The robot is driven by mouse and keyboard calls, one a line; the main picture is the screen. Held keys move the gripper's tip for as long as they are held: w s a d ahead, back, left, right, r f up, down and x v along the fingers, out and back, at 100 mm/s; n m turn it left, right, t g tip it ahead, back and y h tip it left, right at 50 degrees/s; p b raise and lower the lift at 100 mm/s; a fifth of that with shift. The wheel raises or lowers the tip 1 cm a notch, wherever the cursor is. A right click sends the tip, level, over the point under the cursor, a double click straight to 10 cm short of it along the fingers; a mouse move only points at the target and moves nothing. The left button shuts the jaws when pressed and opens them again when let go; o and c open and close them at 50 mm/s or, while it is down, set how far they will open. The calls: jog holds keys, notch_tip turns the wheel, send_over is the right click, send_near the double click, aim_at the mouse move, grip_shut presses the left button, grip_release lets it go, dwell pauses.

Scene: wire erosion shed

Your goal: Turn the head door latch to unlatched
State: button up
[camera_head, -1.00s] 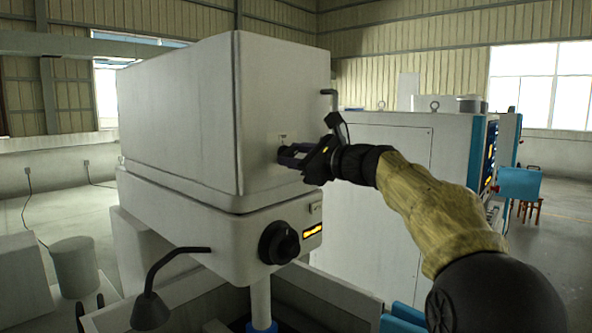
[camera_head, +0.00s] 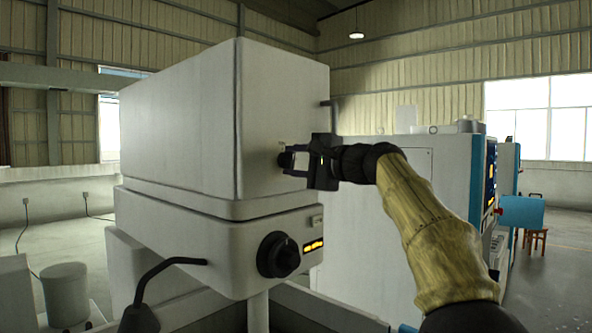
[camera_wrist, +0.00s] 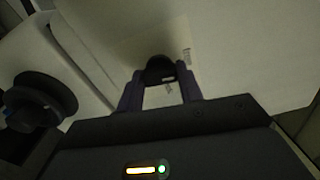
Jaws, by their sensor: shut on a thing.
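The head door latch (camera_wrist: 158,70) is a small dark round knob on the side face of the white machine head (camera_head: 185,120). In the wrist view it sits between the tips of my two fingers, with a light label beside it. My gripper (camera_head: 287,160) is shut on the latch, reaching in from the right; it also shows in the wrist view (camera_wrist: 160,85). In the head view the fingers and gripper body hide most of the latch. The latch's exact angle is hard to read.
A black rotary knob (camera_head: 279,254) sits on the lower housing, below my gripper; it also shows in the wrist view (camera_wrist: 40,102). A door handle (camera_head: 332,113) stands out above my gripper. A black bent lamp arm (camera_head: 165,272) is at lower left. A white-and-blue cabinet (camera_head: 385,230) stands behind my arm.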

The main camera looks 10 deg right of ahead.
jog(key=shift+n+b, duration=0.3)
jog(key=shift+n, duration=0.5)
jog(key=o, duration=1)
jog(key=b+v, duration=0.6)
jog(key=v, duration=1.1)
jog(key=shift+s+d, duration=0.1)
jog(key=shift+s, duration=0.05)
